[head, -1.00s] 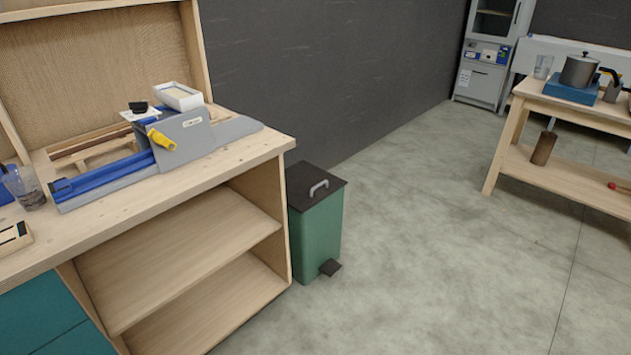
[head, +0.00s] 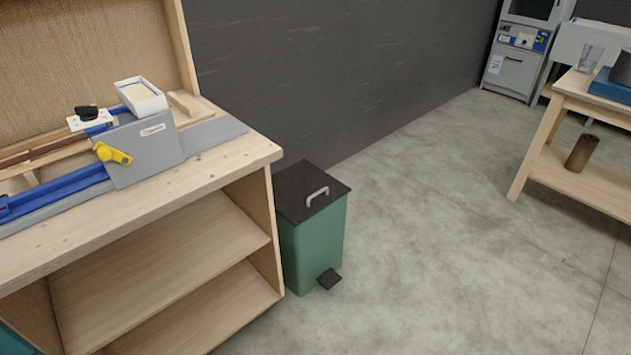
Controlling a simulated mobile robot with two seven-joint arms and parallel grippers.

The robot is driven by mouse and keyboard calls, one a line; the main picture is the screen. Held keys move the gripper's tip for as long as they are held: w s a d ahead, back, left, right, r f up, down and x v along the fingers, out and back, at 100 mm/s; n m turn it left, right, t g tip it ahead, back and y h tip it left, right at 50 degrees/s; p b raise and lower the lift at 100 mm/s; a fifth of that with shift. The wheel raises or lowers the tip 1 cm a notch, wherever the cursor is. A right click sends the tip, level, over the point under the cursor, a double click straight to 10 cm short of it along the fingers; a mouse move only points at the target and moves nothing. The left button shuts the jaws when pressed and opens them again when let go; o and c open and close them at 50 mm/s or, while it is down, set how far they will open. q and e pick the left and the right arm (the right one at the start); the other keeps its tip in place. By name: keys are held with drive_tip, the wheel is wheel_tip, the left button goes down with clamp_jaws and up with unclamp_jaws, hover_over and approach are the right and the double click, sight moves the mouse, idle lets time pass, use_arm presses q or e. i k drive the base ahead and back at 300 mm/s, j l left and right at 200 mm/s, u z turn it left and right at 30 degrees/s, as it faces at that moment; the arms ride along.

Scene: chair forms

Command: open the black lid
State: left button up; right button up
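The black lid (head: 298,187) lies flat and closed on top of a green bin (head: 318,242). A grey arched handle (head: 317,195) stands up from the lid near its right side. A black pedal (head: 329,279) sticks out at the foot of the bin. The bin stands on the floor against the right end of the wooden workbench, near the dark wall. Neither of my grippers shows in the head view.
The wooden workbench (head: 230,165) with open shelves fills the left and carries a blue and grey machine (head: 145,147) and a white tray (head: 140,95). A wooden table (head: 570,92) stands at the right. The floor (head: 430,220) between is clear.

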sight(301, 191)
drive_tip(key=i+l+u, duration=0.1)
drive_tip(key=i+l, duration=0.25)
drive_tip(key=i+l+u, duration=0.1)
drive_tip(key=i+l, duration=0.55)
drive_tip(key=i+l+u, duration=0.15)
drive_tip(key=i+l, duration=0.15)
drive_tip(key=l, duration=0.15)
drive_tip(key=i+l+u, duration=0.1)
drive_tip(key=i+l, duration=0.2)
drive_tip(key=i+l+u, duration=0.1)
drive_tip(key=i+l, duration=0.15)
drive_tip(key=l, duration=0.3)
drive_tip(key=i+l+u, duration=0.1)
drive_tip(key=i+l, duration=0.2)
drive_tip(key=l, duration=0.15)
drive_tip(key=i+l, duration=0.25)
drive_tip(key=l, duration=0.2)
drive_tip(key=u, duration=0.05)
